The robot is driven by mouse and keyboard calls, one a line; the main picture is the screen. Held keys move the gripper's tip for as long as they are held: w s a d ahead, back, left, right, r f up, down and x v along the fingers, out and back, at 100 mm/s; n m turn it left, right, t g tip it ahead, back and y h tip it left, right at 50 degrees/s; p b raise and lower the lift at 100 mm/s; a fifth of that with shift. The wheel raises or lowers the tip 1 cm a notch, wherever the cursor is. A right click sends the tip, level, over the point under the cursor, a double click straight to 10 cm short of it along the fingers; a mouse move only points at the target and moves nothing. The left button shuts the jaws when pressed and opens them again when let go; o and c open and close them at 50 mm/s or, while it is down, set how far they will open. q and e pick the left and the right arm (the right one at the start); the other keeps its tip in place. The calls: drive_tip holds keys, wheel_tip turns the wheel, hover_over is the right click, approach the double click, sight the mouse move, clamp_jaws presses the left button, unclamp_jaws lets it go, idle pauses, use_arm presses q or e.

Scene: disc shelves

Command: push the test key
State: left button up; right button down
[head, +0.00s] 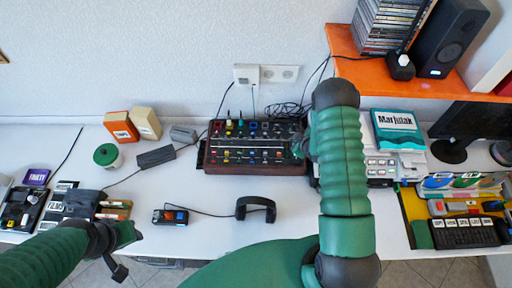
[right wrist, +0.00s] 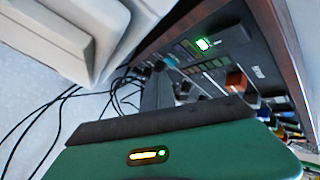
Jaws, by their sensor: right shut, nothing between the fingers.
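A dark desktop device (head: 255,155) with a wooden case and rows of coloured knobs stands against the wall in the head view. Its panel (right wrist: 258,72) fills the upper right of the right wrist view. A small lit greenish-white key (right wrist: 203,44) shows on that panel; no test label is readable. My right gripper (right wrist: 157,80) is shut and empty, close to the panel; I cannot tell whether it touches. In the head view it is mostly hidden at the device's right end. My left gripper (head: 126,240) is low at the left, over the table's front edge, its fingers unclear.
Black headphones (head: 256,207) and a small device (head: 170,216) lie in front. A white wall socket (head: 262,74) and loose black cables (head: 287,110) are behind. An orange shelf (head: 430,86) with a speaker (head: 452,38) overhangs the right. The table centre has free room.

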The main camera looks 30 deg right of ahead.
wheel_tip(320, 180, up, 6)
drive_tip(key=p, duration=0.4)
idle(0.8)
